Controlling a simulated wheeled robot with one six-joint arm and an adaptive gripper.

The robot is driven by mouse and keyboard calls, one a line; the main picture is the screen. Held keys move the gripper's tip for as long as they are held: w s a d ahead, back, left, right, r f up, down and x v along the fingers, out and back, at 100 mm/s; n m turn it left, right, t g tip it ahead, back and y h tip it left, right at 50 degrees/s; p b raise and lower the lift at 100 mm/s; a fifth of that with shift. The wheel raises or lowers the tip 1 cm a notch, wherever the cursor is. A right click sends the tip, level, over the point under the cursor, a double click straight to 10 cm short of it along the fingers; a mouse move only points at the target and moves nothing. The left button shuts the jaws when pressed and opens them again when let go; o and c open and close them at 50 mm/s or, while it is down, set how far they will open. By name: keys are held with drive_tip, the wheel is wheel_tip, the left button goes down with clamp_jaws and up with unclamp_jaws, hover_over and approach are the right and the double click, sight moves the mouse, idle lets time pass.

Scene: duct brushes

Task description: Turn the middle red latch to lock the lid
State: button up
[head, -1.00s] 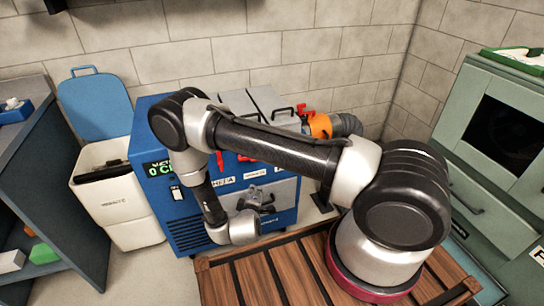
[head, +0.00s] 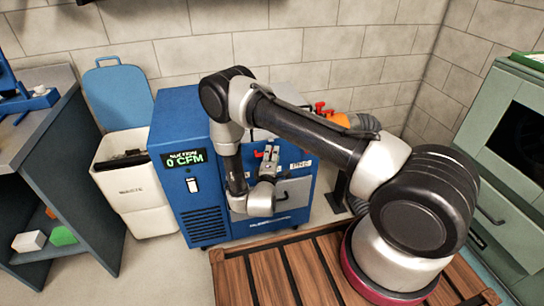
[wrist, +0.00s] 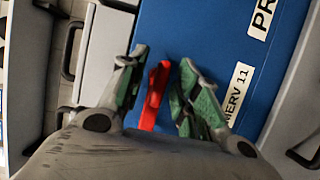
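The blue filter box (head: 180,195) stands against the wall and shows a green "0 CFM" readout. A red latch (wrist: 154,95) lies on its blue face in the wrist view, with a "MERV 11" label to its right. My gripper (wrist: 162,62) is open, one green-padded finger on each side of the latch. The latch looks nearer the left finger; contact cannot be told. In the head view my gripper (head: 269,156) is at the box front, and a bit of red latch (head: 258,154) shows beside it. My arm hides the other latches and much of the lid.
A white bin (head: 132,190) with a blue lid stands left of the box. A red handle (head: 320,107) and orange duct fitting (head: 340,119) are behind my arm. A wooden slatted platform (head: 262,280) is in front. A green cabinet (head: 500,170) is at the right.

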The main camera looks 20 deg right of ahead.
clamp_jaws()
drive_tip(key=shift+m, duration=0.3)
drive_tip(key=m+g+y, duration=0.1)
drive_tip(key=m, duration=0.2)
drive_tip(key=shift+r+m, duration=0.1)
drive_tip(key=shift+m, duration=0.2)
drive_tip(key=m+g+y, duration=0.1)
drive_tip(key=m+y, duration=0.1)
drive_tip(key=m, duration=0.1)
drive_tip(key=shift+d, duration=0.1)
drive_tip(key=m+g+y, duration=0.1)
drive_tip(key=m+y, duration=0.1)
drive_tip(key=m, duration=0.1)
drive_tip(key=shift+s+d+m, duration=0.1)
drive_tip(key=shift+m, duration=0.2)
drive_tip(key=shift+m+y, duration=1)
drive_tip(key=shift+m, duration=0.3)
